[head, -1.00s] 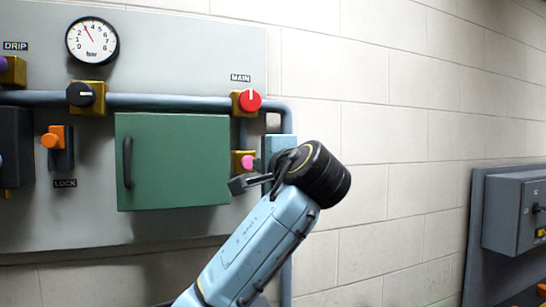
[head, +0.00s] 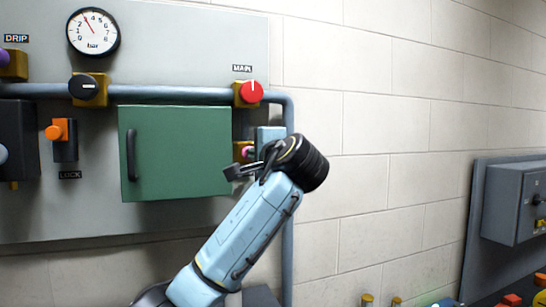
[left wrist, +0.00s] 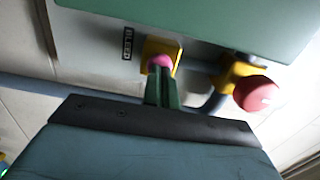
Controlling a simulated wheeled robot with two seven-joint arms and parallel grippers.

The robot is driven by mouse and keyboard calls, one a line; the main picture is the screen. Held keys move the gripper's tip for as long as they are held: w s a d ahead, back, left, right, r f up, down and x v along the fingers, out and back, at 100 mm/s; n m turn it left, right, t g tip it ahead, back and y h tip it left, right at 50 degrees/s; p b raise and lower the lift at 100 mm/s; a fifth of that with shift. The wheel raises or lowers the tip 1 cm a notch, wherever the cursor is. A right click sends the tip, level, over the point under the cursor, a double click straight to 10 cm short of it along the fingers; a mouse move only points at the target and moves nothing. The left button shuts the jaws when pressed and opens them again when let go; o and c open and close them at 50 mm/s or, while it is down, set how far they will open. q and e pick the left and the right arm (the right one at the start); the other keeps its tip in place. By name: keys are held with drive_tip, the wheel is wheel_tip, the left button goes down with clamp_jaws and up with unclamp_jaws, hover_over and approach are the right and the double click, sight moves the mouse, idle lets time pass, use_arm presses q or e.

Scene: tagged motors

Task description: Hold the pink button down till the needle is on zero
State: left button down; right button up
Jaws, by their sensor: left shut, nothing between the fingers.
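The pink button (left wrist: 160,62) sits on a yellow block at the panel, beside the green door. In the head view the button (head: 247,152) is partly hidden behind my arm. My left gripper (left wrist: 160,84) is shut and empty, its fingertips overlapping the button's lower edge in the left wrist view. I cannot tell whether they touch it or press it in. In the head view the left gripper (head: 236,172) is just below and left of the button. The white gauge (head: 93,32) has its needle tilted up and left, around 3 bar, off zero. My right gripper is out of view.
The red MAIN knob (head: 251,92) is on the pipe above the button. The green door (head: 178,150) with a dark handle is close left of the gripper. A black knob (head: 83,87) and an orange LOCK lever (head: 57,131) are farther left.

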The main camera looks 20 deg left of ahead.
use_arm(q)
drive_tip(key=shift+a+r, duration=0.25)
drive_tip(key=shift+a, duration=0.1)
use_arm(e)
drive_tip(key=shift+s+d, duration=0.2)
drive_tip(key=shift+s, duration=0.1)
use_arm(q)
drive_tip(key=shift+r, duration=0.1)
idle(0.4)
drive_tip(key=shift+d, duration=0.1)
idle(1.3)
drive_tip(key=b+v, duration=0.3)
drive_tip(key=v, duration=1.1)
drive_tip(key=shift+d+f, duration=0.3)
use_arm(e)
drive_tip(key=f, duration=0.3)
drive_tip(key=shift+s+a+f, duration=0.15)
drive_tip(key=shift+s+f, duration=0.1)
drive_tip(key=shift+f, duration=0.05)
